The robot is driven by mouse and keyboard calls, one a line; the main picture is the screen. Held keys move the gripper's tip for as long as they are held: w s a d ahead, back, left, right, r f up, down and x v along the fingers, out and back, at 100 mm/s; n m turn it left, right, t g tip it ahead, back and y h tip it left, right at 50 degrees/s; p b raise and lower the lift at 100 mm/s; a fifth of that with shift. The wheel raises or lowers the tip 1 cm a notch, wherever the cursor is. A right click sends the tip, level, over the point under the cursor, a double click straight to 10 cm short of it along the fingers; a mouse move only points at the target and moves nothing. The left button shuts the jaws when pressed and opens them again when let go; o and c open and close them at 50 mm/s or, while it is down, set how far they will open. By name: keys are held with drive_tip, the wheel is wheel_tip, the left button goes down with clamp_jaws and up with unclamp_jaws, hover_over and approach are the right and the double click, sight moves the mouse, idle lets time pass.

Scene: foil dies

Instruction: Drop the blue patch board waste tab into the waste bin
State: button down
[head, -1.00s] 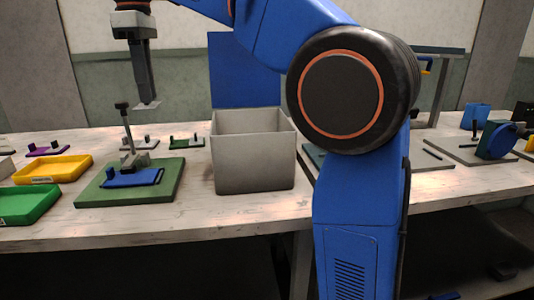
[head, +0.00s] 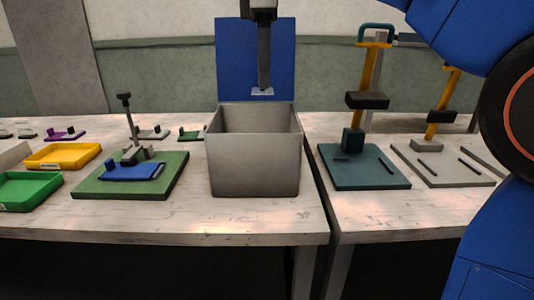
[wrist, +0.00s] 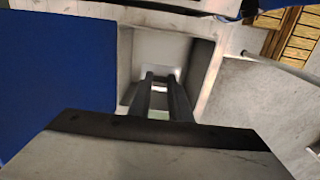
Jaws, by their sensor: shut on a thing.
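My gripper (head: 263,88) points down above the open grey waste bin (head: 255,167), towards its back side. It is shut on a small pale waste tab (head: 262,92), which hangs clear above the bin's rim. In the wrist view the two dark fingers (wrist: 160,80) hold the pale tab (wrist: 160,88), with the bin's inside (wrist: 180,50) beyond them. The blue patch board (head: 130,172) lies on a green fixture plate (head: 170,180) with an upright clamp, left of the bin.
A blue panel (head: 240,60) stands behind the bin. Yellow (head: 62,155) and green (head: 30,190) trays are at the left. Two presses with yellow posts, one on a teal base (head: 365,178), stand on the right table. A gap separates the tables.

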sight(264, 92)
drive_tip(key=shift+f, duration=2.55)
drive_tip(key=c, duration=1.6)
unclamp_jaws()
drive_tip(key=shift+o, duration=0.2)
drive_tip(key=shift+r, duration=0.1)
drive_tip(key=shift+r, duration=3.65)
